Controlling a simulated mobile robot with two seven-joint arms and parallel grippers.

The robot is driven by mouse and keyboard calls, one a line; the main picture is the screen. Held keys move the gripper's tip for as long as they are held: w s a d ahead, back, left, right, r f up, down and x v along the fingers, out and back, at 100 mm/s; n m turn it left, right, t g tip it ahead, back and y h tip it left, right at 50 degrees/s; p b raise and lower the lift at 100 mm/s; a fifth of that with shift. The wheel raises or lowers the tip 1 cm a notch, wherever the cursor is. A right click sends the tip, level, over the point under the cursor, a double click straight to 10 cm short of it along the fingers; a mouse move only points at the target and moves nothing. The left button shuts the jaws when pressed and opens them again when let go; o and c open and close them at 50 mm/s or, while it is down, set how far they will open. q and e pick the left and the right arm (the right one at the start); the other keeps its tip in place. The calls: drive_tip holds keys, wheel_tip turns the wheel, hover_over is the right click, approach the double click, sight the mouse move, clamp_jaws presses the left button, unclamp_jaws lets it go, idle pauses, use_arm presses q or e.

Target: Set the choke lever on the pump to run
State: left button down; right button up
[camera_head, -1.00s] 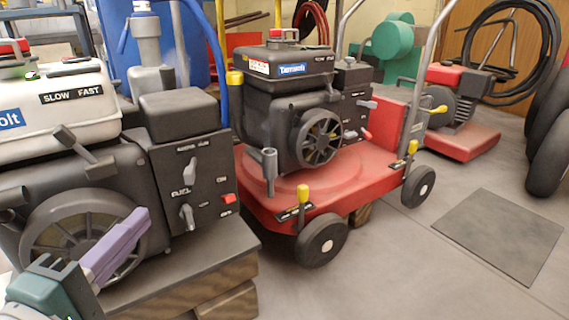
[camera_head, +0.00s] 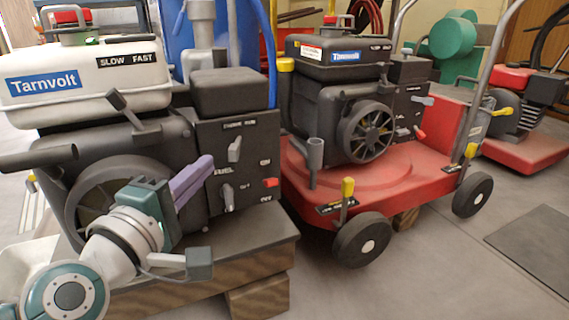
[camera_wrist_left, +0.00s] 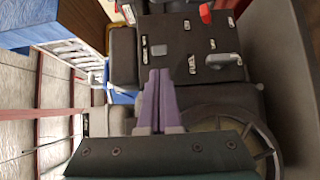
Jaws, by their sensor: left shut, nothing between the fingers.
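The unit on the left, with a white tank and a dark engine, carries a dark control panel (camera_head: 258,150). I take it for the pump. Its upper grey lever (camera_head: 235,149) sits below a small choke label and stands nearly upright with a slight tilt. It also shows in the left wrist view (camera_wrist_left: 160,50), just beyond the fingertips. A second grey lever (camera_head: 227,198) sits below the fuel label. My left gripper (camera_head: 208,161) is shut and empty, its purple fingers pointing at the panel's left edge, below and left of the choke lever. Contact cannot be told. My right gripper is not in view.
A dark handle (camera_head: 130,109) sticks up left of the panel. A red wheeled machine (camera_head: 420,190) with a similar engine stands close on the right. The unit rests on wooden blocks (camera_head: 258,297).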

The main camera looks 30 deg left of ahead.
sight(237, 146)
use_arm(q)
drive_tip(key=shift+w+a+b, duration=0.15)
drive_tip(key=shift+w+b, duration=0.05)
drive_tip(key=shift+w, duration=0.65)
drive_tip(key=shift+w+a+b, duration=0.1)
drive_tip(key=shift+w+b, duration=0.05)
drive_tip(key=shift+w, duration=0.65)
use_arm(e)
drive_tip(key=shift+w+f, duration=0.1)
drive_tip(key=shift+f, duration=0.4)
use_arm(q)
drive_tip(key=shift+d+r+y, duration=0.1)
drive_tip(key=shift+y, duration=0.2)
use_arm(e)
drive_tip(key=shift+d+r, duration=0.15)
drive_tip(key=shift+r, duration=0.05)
use_arm(q)
drive_tip(key=shift+d+n+y+p, duration=0.35)
drive_tip(key=shift+n+y+p, duration=0.05)
drive_tip(key=shift+n+p, duration=0.1)
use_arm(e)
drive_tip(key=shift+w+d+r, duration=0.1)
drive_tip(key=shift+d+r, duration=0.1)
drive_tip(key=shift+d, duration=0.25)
use_arm(q)
drive_tip(key=shift+g+y, duration=0.3)
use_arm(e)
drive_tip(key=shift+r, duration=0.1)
